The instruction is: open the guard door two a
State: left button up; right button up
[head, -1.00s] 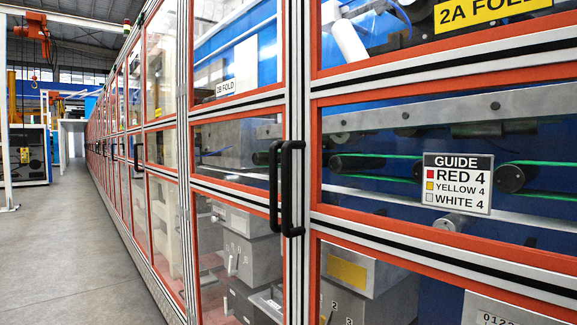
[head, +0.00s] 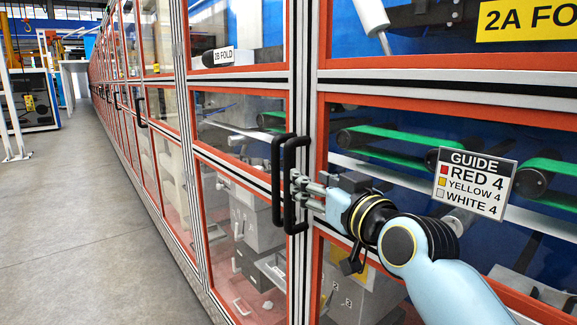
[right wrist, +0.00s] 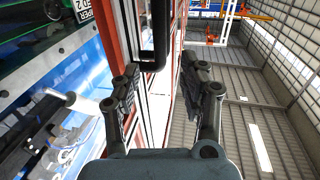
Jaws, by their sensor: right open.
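Guard door 2A (head: 430,105), orange-red framed with clear panes and a yellow "2A FOLD" label (head: 530,20), fills the right of the head view and looks shut. Its black upright bar handle (head: 291,155) is at its left edge, close beside the neighbouring door's handle (head: 276,180). My right gripper (head: 304,188) is open at the 2A handle, coming from the right. In the right wrist view a black handle (right wrist: 153,35) ends near and between the open fingers (right wrist: 158,85); no grip on it shows. My left gripper is out of view.
Door 2B (head: 235,88) and more guard doors run off to the left. The grey floor (head: 95,230) to the left is clear.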

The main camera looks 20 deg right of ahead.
aim_at(286, 169)
jog(key=w+a+p, duration=0.1)
jog(key=w, duration=0.9)
jog(key=shift+a, duration=0.3)
jog(key=shift+f, duration=0.1)
grip_shut()
jog(key=shift+w+a+f, duration=0.1)
jog(key=shift+w+f, duration=0.1)
jog(key=shift+f, duration=0.1)
